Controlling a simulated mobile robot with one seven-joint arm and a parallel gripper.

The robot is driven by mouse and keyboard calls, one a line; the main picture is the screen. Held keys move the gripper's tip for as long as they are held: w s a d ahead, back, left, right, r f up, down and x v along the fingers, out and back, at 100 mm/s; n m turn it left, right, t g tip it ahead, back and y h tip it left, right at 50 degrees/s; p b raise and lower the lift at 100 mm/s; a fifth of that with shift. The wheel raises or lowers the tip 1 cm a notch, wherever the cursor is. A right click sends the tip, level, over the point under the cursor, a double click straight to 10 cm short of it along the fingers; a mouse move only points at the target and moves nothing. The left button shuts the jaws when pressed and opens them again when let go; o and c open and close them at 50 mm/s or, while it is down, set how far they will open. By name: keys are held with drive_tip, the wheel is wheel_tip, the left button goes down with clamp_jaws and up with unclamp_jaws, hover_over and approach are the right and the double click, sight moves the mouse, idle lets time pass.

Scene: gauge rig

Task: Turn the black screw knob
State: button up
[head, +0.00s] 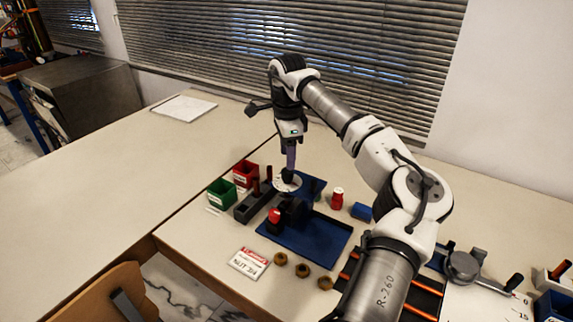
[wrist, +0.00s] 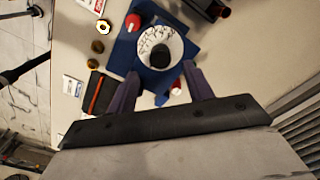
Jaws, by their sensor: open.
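The black screw knob (wrist: 159,56) sits on a round white dial (wrist: 150,37) with dark markings. In the wrist view the knob lies between and just beyond my gripper's (wrist: 162,74) two purple fingers, which are spread apart with nothing between the tips. In the head view my gripper (head: 289,168) points down over the white dial (head: 280,186), with its fingertips close above or around the knob; I cannot tell whether they touch it. The dial stands on a dark mount over a blue tray (head: 325,236). The knob is largely hidden there.
Green (head: 221,192) and red (head: 245,173) bins stand further left. A red bottle (head: 337,198) and blue block (head: 361,211) stand right. Several brass nuts (head: 303,270) and a sign (head: 249,263) lie in front.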

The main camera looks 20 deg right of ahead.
sight(287, 175)
drive_tip(key=shift+f+p, duration=0.45)
drive_tip(key=shift+f, duration=2.1)
drive_tip(key=c, duration=1)
drive_tip(key=shift+o, duration=0.2)
